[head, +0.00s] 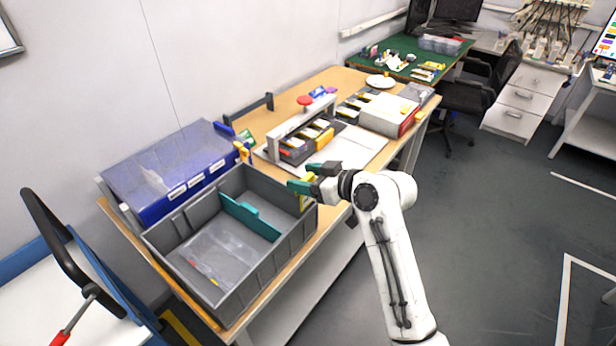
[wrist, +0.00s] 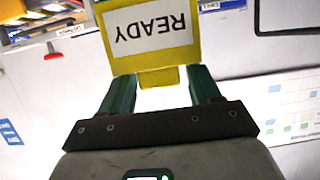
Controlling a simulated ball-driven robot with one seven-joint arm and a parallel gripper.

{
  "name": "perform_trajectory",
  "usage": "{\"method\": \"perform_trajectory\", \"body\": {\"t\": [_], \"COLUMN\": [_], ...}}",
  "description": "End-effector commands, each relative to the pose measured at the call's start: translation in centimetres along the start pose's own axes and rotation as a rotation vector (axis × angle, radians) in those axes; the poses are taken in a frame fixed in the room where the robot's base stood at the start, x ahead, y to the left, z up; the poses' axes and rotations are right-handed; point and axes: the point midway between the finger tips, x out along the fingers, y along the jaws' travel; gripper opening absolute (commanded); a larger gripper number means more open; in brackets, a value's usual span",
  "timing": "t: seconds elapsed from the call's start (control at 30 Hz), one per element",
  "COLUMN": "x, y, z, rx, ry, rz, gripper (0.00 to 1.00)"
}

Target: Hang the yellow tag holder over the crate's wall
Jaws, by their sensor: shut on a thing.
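The yellow tag holder (wrist: 152,63) carries a white label reading READY, upside down in the wrist view. My gripper (wrist: 160,80) is shut on its edge between two green fingers. In the head view my gripper (head: 300,181) is at the back right corner of the grey crate (head: 268,283), above its rim. A yellow patch below the fingers, by the crate's right end, appears to be the holder. Whether it touches the wall I cannot tell. The crate has a teal divider (head: 248,217) across it and a clear sheet inside its front part.
A blue bin with a clear lid (head: 165,170) stands behind the crate. A grey rack with pouch cells (head: 305,140) and a white sheet (head: 350,150) lie to the right on the wooden table. Open floor (head: 500,220) lies right of my arm.

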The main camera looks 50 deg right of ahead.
Motion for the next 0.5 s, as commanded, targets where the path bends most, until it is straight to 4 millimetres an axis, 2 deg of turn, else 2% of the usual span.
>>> {"method": "perform_trajectory", "body": {"t": [0.23,0.5], "x": [0.0,0.5], "y": [0.0,0.0], "z": [-0.1,1.5], "rx": [0.0,0.0], "ry": [0.0,0.0], "rz": [0.0,0.0], "gripper": [0.34,0.34]}}
